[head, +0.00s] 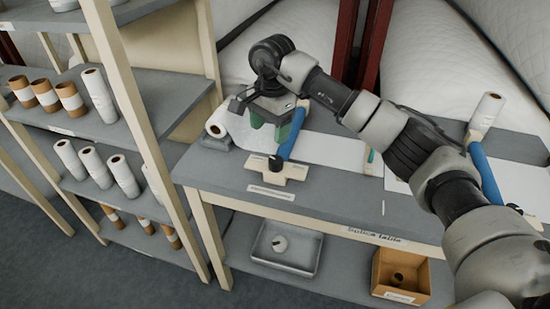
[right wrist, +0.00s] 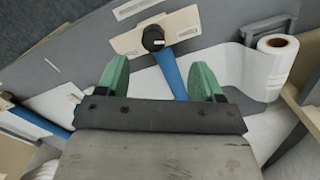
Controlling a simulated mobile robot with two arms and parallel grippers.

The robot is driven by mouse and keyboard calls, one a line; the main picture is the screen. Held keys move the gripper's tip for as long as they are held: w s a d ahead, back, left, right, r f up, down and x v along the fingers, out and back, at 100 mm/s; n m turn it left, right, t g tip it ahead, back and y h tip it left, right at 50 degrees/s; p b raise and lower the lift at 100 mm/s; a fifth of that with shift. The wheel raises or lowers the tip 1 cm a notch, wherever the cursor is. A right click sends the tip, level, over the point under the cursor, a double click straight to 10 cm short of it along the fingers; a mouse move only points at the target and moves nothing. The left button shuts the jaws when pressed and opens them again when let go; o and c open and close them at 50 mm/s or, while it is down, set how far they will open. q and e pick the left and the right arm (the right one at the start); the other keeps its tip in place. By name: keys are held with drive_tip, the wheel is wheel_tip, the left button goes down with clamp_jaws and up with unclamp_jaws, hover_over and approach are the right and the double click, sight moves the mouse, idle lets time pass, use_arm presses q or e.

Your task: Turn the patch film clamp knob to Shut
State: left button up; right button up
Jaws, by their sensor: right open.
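A black knob (head: 275,162) sits on a cream plate (head: 293,170) at the front left of the table, beside a blue bar (head: 291,135). In the right wrist view the knob (right wrist: 153,38) shows a white mark, at the near end of the blue bar (right wrist: 171,75). My right gripper (head: 270,124) is open and empty, above and behind the knob, apart from it. Its green fingers (right wrist: 161,68) are spread either side of the blue bar in the wrist view. The label by the plate is too small to read. My left gripper is out of view.
A white film roll (head: 217,126) lies left of the gripper. A second blue bar (head: 485,172) and dark knob (head: 513,208) are at the right, partly behind my arm. Shelves of rolls (head: 100,95) stand left. A tray (head: 286,262) and an orange box (head: 376,272) sit below.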

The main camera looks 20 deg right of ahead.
sight(275, 160)
drive_tip(key=shift+h, duration=0.3)
drive_tip(key=f, duration=0.3)
drive_tip(key=d+f+p, duration=0.1)
drive_tip(key=f, duration=0.2)
drive_tip(key=f+p, duration=0.1)
drive_tip(key=f, duration=0.3)
drive_tip(key=shift+d, duration=0.15)
drive_tip(key=c, duration=0.9)
